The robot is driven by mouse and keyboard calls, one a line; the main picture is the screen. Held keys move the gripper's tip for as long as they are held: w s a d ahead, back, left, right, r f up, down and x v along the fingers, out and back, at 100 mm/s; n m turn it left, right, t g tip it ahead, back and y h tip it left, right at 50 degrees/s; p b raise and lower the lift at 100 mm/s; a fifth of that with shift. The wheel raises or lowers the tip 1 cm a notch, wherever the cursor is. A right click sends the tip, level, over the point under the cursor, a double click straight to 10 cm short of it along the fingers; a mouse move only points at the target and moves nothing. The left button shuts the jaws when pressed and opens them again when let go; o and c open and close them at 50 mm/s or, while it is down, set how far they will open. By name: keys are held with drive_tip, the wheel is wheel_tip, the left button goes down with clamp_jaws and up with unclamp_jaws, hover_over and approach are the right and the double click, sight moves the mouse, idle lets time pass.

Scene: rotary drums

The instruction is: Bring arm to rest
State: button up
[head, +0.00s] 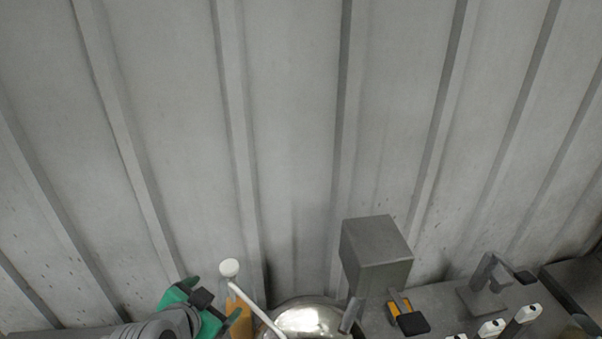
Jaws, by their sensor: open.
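My gripper (208,303), with green and black parts, is at the bottom left of the head view, at the end of my grey arm. Its jaws are open, and I see nothing held between them. It is just left of a white rod with a round knob (229,268) and an orange part (240,318). I cannot tell whether it touches either. Most of my arm is below the picture's edge.
A shiny metal dome (312,318) is at the bottom middle. Right of it are a grey box (376,256), an orange and black piece (406,314), a grey bracket (485,290) and white-and-black handles (525,316). A ribbed grey wall (290,120) fills the background.

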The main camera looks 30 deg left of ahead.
drive_tip(key=w+d+r+t+p, duration=0.2)
drive_tip(key=w+d+r+t, duration=0.15)
drive_tip(key=d+r, duration=0.75)
drive_tip(key=w+d+r+t+p, duration=0.3)
drive_tip(key=d+r, duration=0.4)
drive_tip(key=r, duration=0.8)
drive_tip(key=s+d+r+t+h, duration=0.1)
drive_tip(key=s+d+r+t, duration=0.1)
drive_tip(key=d+r, duration=0.4)
drive_tip(key=s+d+r+n+t+h+p, duration=0.1)
drive_tip(key=s+d+r+t, duration=0.2)
drive_tip(key=r, duration=0.6)
drive_tip(key=s+d+r+t+p, duration=0.1)
drive_tip(key=s+d+r+t, duration=0.2)
drive_tip(key=s+d+r, duration=0.3)
drive_tip(key=d+r, duration=0.2)
drive_tip(key=d, duration=0.1)
drive_tip(key=shift+d+r+h, duration=0.15)
drive_tip(key=shift+d+h, duration=0.1)
drive_tip(key=shift+h, duration=0.15)
